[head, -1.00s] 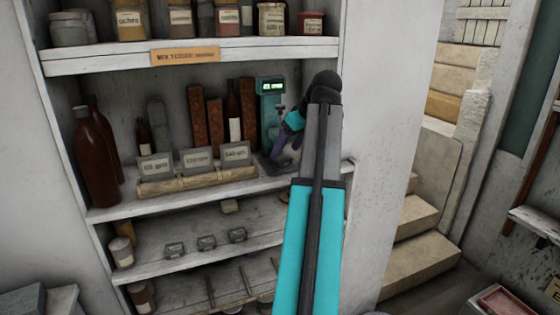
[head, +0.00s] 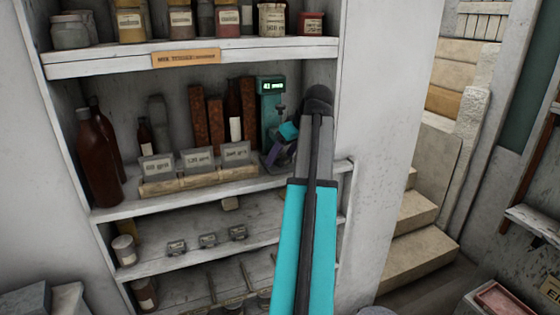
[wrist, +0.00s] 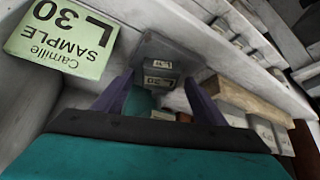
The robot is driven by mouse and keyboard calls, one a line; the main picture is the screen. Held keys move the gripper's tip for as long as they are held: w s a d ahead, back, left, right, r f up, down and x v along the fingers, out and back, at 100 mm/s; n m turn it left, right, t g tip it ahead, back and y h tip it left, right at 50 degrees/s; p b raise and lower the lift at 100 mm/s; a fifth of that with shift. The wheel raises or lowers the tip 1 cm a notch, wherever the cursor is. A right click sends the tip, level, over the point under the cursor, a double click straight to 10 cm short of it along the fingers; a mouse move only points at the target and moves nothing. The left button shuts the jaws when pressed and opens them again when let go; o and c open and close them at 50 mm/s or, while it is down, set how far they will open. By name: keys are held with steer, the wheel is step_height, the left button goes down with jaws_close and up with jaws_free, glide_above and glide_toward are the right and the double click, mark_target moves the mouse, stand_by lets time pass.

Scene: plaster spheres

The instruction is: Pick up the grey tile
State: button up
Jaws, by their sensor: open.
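My gripper (head: 277,155) is open, its purple fingers low in front of the teal gauge (head: 270,100) at the right end of the middle shelf. In the wrist view the two fingers (wrist: 160,84) stand apart with nothing clearly held. A dark grey slab (wrist: 167,48) with a pale label (wrist: 160,82) shows between and beyond them. I cannot tell whether this slab is the grey tile or part of the gauge. In the head view my arm and gripper hide much of this spot.
Three grey labelled plates (head: 198,158) stand behind a wooden rail (head: 200,180) left of the gripper. A pale green sample card (wrist: 65,35) is close at the wrist view's upper left. The white cabinet side (head: 385,110) is close on the right. Brown bottles (head: 97,155) stand at the left.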

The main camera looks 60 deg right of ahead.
steer(key=c, duration=1.4)
steer(key=shift+o, duration=0.2)
steer(key=shift+r, duration=0.15)
steer(key=shift+r+b, duration=0.55)
steer(key=shift+b, duration=0.05)
steer(key=s+a+b, duration=0.4)
steer(key=s+b, duration=0.1)
steer(key=s, duration=1.2)
steer(key=shift+s+a, duration=0.2)
steer(key=shift+s, duration=0.05)
